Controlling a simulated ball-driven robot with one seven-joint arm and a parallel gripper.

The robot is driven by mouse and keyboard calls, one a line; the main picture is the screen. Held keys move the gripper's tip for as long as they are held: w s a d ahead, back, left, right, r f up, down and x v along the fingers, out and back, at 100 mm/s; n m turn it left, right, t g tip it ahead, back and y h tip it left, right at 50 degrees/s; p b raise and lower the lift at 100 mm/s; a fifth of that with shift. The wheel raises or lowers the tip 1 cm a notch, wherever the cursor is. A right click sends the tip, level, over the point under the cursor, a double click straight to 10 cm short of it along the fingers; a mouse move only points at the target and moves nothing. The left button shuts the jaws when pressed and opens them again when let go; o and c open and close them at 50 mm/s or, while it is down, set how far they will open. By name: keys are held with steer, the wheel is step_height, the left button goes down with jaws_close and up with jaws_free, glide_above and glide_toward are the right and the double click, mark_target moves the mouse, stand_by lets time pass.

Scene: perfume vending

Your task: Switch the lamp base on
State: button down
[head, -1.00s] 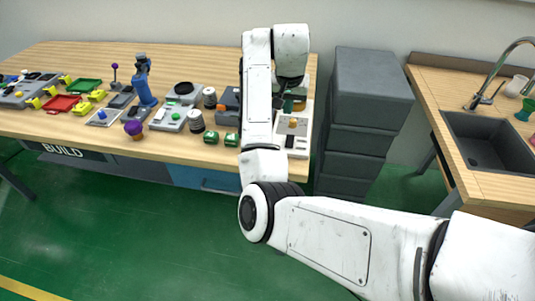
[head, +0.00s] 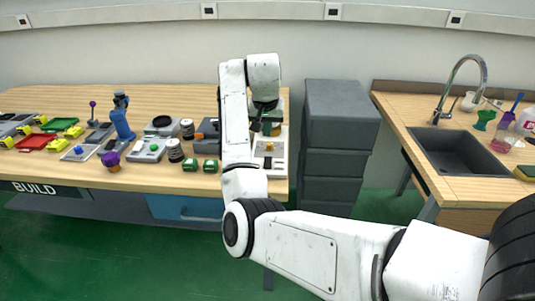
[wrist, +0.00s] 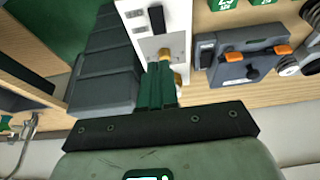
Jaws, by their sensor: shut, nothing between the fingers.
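A white box-like unit (head: 277,163), which I take to be the lamp base, stands at the right end of the wooden table. In the wrist view this white unit (wrist: 143,25) bears a black switch-like part (wrist: 157,19) and a gold knob (wrist: 165,54). My gripper (wrist: 157,70) has green fingers, shut and empty, with tips close to the gold knob; I cannot tell whether they touch it. The black part lies beyond the tips. In the head view my arm partly hides the unit and gripper.
A blue-grey device with orange clips (wrist: 240,62) stands close beside the unit. Green blocks (head: 190,165), striped cylinders (head: 175,150) and a blue stand (head: 122,118) are further left. Dark grey drawers (head: 340,115) stand right of the table, then a sink (head: 460,150).

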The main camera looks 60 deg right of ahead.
mark_target(268, 163)
steer(key=x, duration=1.2)
steer(key=shift+s+a+f+p, duration=0.1)
steer(key=shift+a+f+p, duration=0.1)
steer(key=shift+f+p, duration=0.15)
steer(key=shift+d+y, duration=0.1)
steer(key=shift+y, duration=0.2)
steer(key=shift+d+f+p, duration=0.15)
steer(key=shift+f+p, duration=0.15)
steer(key=shift+f, duration=0.15)
steer(key=shift+s+a+f+p, duration=0.1)
steer(key=shift+s+a+p, duration=0.2)
steer(key=shift+a+p, duration=0.65)
